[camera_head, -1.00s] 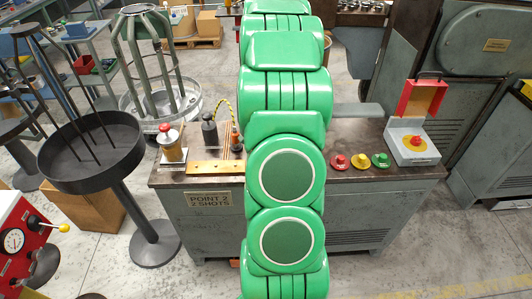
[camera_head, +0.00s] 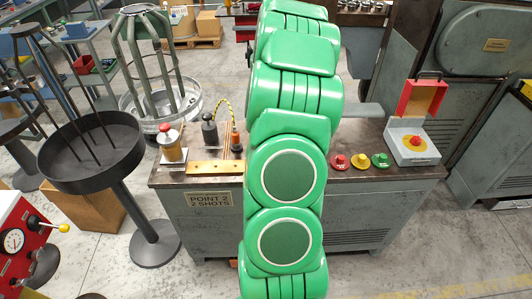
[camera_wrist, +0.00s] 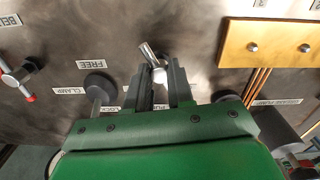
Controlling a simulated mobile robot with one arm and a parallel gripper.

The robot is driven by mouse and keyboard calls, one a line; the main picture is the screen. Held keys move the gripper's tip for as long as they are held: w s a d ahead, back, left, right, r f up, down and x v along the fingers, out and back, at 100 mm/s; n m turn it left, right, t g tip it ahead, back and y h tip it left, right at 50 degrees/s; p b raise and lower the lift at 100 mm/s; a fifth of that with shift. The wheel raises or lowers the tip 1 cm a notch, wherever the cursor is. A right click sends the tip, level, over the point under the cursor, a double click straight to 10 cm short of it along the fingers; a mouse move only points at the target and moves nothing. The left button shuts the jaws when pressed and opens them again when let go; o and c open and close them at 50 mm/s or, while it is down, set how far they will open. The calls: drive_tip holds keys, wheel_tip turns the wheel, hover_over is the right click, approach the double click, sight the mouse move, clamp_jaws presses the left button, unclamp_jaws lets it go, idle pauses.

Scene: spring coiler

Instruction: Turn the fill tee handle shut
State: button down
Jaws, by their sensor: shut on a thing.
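In the wrist view, a shiny silver handle (camera_wrist: 148,53) stands up from the dark metal bench top, its upper end leaning to the left. I take it to be the fill tee handle. My gripper (camera_wrist: 160,75) is shut on it, one dark finger on each side. The handle's free end shows beyond the fingertips, and its lower part is partly hidden between them. In the head view my green arm covers the middle of the bench, and neither the gripper nor the handle shows there.
A black round knob (camera_wrist: 95,82) stands left of the fingers by a CLAMP label. A brass plate (camera_wrist: 270,45) with copper lines lies to the right. In the head view, a red-knobbed canister (camera_head: 171,145) stands at the bench's left and a red-lidded box (camera_head: 412,140) at its right.

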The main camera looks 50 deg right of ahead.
drive_tip(key=shift+n, duration=1.7)
drive_tip(key=c, duration=1)
unclamp_jaws()
drive_tip(key=shift+r, duration=0.1)
drive_tip(key=shift+r, duration=3.8)
